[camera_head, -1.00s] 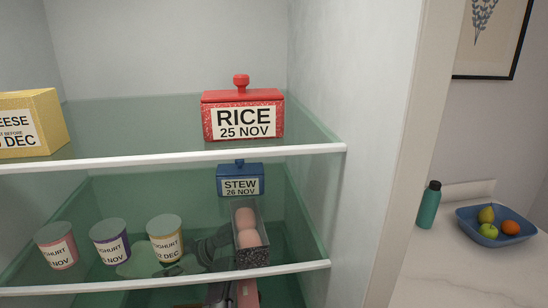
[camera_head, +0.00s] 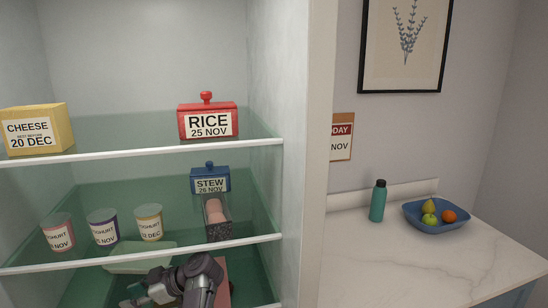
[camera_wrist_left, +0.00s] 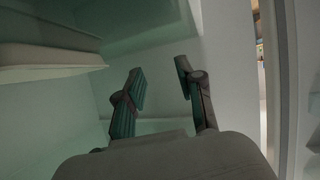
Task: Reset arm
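My left gripper (camera_head: 131,296) is at the bottom of the head view, in front of the lower part of the larder, below the front edge of the middle shelf. Its dark arm links bend beside it. In the left wrist view my left gripper (camera_wrist_left: 160,72) has its two fingers spread apart with nothing between them. Pale shelf and wall surfaces lie beyond the fingers. My right gripper is in neither view.
The upper shelf (camera_head: 150,151) bears a cheese block (camera_head: 55,128) and a red rice box (camera_head: 208,121). The shelf below bears several yoghurt pots (camera_head: 103,228), a blue stew box (camera_head: 210,180) and an egg holder (camera_head: 218,230). A counter (camera_head: 420,265) at right has much bare room.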

